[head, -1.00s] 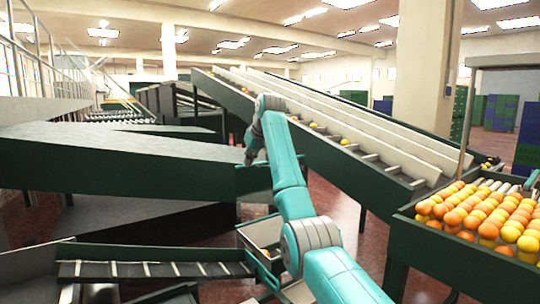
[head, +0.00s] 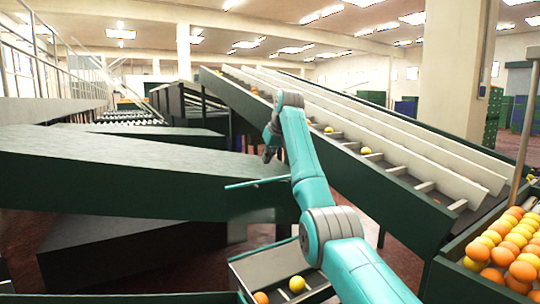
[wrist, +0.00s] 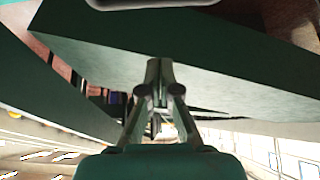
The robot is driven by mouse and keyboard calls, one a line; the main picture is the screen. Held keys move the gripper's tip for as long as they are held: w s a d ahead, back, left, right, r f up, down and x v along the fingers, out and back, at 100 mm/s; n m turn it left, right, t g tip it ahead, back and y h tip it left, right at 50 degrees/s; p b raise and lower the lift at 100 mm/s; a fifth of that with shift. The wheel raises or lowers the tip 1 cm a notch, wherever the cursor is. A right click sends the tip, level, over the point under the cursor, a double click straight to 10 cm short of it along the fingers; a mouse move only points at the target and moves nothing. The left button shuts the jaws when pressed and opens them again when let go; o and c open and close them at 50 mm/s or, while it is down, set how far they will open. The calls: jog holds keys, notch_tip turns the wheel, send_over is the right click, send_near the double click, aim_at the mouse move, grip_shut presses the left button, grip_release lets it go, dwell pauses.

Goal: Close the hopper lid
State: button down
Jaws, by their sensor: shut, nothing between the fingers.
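A dark green panel with a thin bright edge (head: 257,182), which looks like the hopper lid, shows just below my gripper in the head view. I cannot tell its angle well, and the area under it is blurred. My gripper (head: 268,156) is shut and empty, pointing down above the panel. In the wrist view the closed fingers (wrist: 159,66) point at a broad dark green surface (wrist: 215,75) that crosses the picture. I cannot tell whether the fingertips touch it.
A long grey-topped chute (head: 140,165) lies at the left. An inclined conveyor (head: 400,190) carrying some oranges runs behind my arm. A bin heaped with oranges (head: 515,250) stands at the right. A grey tray (head: 265,272) with two fruits is below my arm.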

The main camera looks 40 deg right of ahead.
notch_tip(320, 180, down, 6)
jog(key=shift+s+a, duration=0.2)
jog(key=shift+a, duration=0.05)
dwell(0.9)
jog(key=shift+s+f, duration=0.1)
